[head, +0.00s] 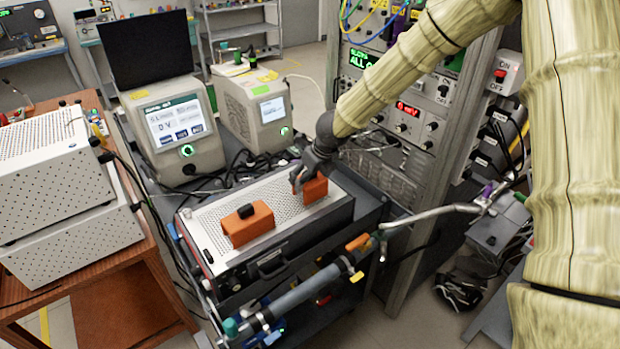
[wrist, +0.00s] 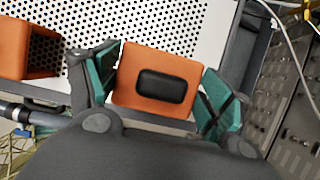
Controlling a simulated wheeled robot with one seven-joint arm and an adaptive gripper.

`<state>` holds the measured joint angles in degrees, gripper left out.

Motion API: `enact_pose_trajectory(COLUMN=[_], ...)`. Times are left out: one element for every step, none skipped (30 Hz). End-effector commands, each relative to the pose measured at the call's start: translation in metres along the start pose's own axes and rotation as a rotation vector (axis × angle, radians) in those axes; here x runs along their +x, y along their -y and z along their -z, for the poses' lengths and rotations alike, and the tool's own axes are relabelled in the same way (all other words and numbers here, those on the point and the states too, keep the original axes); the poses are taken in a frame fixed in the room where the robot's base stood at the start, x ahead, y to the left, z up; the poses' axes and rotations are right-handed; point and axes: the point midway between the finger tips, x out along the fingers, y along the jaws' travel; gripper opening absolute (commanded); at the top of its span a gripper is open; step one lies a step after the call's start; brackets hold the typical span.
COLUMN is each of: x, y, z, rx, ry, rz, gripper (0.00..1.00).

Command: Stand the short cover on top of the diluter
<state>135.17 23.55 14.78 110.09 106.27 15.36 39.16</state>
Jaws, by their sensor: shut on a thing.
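My gripper (head: 299,180) is shut on an orange block-shaped cover (head: 316,188) with a black pad on its top. The fingers close on two opposite sides, also plain in the wrist view (wrist: 158,80). This cover is at the back right of the perforated white top (head: 210,228) of a dark box; I cannot tell whether it touches. A second orange cover (head: 248,225) with a black knob stands on the same top, left of my gripper. I cannot tell for certain which cover is the short one. No label that I can read names the diluter.
Two beige instruments with screens, one larger (head: 180,125) and one smaller (head: 258,112), stand behind the box. A laptop (head: 148,48) sits on the larger. A rack (head: 415,100) stands right. Tubing (head: 305,290) runs along the box's front. Perforated cabinets (head: 55,180) are left.

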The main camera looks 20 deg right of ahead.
Motion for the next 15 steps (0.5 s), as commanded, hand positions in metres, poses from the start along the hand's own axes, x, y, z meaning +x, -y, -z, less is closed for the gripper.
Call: enact_pose_trajectory(x=[0.0031,0.005,0.0071,0.0084,0.0093,0.01,0.0104,0.0105,0.0105,0.0105,0.0105,0.0104,0.0104,0.0105,0.0113], y=[-0.0002,-0.0005,-0.0004,-0.0001,0.0001,0.0002,0.0002,0.0002,0.0002,0.0002,0.0002,0.0001,0.0001,0.0001,0.0001], z=[0.0014,0.0021,0.0032,0.004,0.0045,0.0048,0.0049,0.0049,0.0049,0.0049,0.0049,0.0049,0.0049,0.0049,0.0053], rx=[-0.001,-0.001,-0.001,0.0,0.0,0.001,0.001,0.001,0.001,0.001,0.001,0.001,0.001,0.001,0.001], ry=[-0.002,-0.001,-0.001,-0.002,-0.001,-0.001,0.0,0.0,0.0,0.0,0.0,0.0,0.0,0.0,0.0], rz=[0.001,0.001,0.001,0.001,0.001,0.0,0.0,0.0,0.0,-0.001,-0.001,-0.001,-0.001,-0.001,-0.001], gripper=[0.54,0.54,0.54,0.54,0.54,0.54,0.54,0.54,0.54,0.54,0.54,0.54,0.54,0.54,0.54])
